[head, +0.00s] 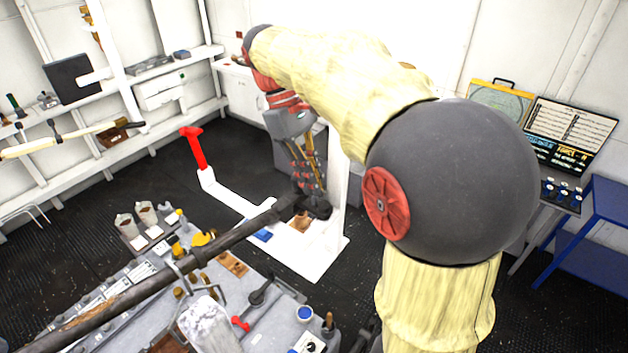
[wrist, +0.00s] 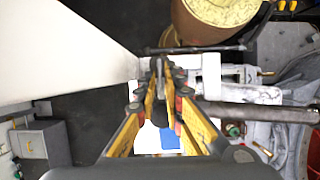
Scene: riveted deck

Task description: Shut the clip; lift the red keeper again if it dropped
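A red upright piece (head: 193,148), which looks like the red keeper, stands raised at the left end of a white frame (head: 250,215) on the floor. My gripper (head: 308,190) points down at the frame's near right part, beside a dark rounded piece (head: 318,208) at the end of a long dark bar (head: 170,285). In the wrist view, my gripper's yellow fingers (wrist: 163,68) draw close together, with a dark narrow piece (wrist: 158,80) showing between them. I cannot tell whether they touch it. I cannot make out the clip for certain; the gripper hides part of that area.
A bench (head: 110,300) crowded with tools and fittings fills the front left. Shelves (head: 160,70) line the left wall. A blue stand (head: 590,230) and a dark display panel (head: 568,135) stand at right. The dark floor left of the white frame is clear.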

